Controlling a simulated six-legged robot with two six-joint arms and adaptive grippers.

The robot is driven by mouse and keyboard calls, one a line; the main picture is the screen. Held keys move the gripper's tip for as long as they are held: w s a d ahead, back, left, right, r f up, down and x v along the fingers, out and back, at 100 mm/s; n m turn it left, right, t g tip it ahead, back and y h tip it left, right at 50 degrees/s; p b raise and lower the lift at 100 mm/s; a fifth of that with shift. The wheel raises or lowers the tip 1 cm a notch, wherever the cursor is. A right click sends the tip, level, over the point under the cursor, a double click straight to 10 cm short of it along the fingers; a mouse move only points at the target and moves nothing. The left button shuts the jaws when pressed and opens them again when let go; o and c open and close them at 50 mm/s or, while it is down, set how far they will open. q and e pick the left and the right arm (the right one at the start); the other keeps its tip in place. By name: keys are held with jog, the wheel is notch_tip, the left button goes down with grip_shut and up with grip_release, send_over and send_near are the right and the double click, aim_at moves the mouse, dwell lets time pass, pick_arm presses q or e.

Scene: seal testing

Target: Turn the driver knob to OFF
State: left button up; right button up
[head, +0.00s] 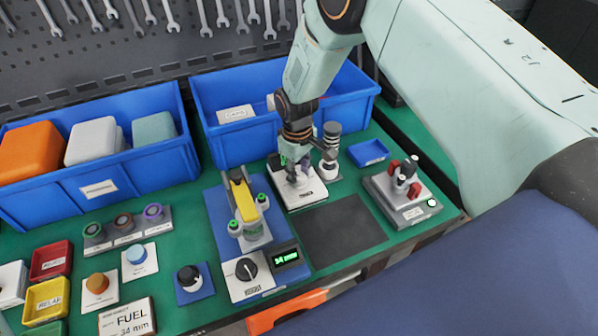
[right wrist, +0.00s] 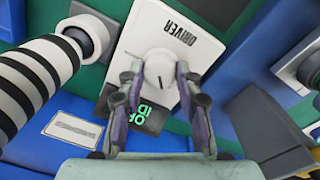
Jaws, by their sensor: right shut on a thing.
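The driver knob (right wrist: 158,72) is white and round with a dark pointer line on its lower part in the right wrist view. It sits on a white plate (right wrist: 150,25) printed DRIVER. The plate also shows in the head view (head: 310,196), at the back of the bench. A small dark screen (right wrist: 150,118) with green letters is beside the knob, partly hidden by a finger. My right gripper (right wrist: 157,78) is shut on the knob, one finger on each side. It also shows in the head view (head: 297,172), pointing down and covering most of the knob. My left gripper is out of view.
A striped cylinder (right wrist: 35,85) stands close beside the gripper. A blue bin (head: 215,140) stands behind the plate, a yellow-handled fixture (head: 243,200) to the left, and a grey device with red parts (head: 400,208) to the right. A dark mat (head: 343,232) in front is bare.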

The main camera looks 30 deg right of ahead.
dwell(0.4)
jog(key=o, duration=1.1)
jog(key=shift+o, duration=0.2)
jog(key=shift+r, duration=0.15)
notch_tip(320, 180, up, 12)
jog(key=shift+s+a, duration=0.15)
jog(key=shift+a, duration=0.1)
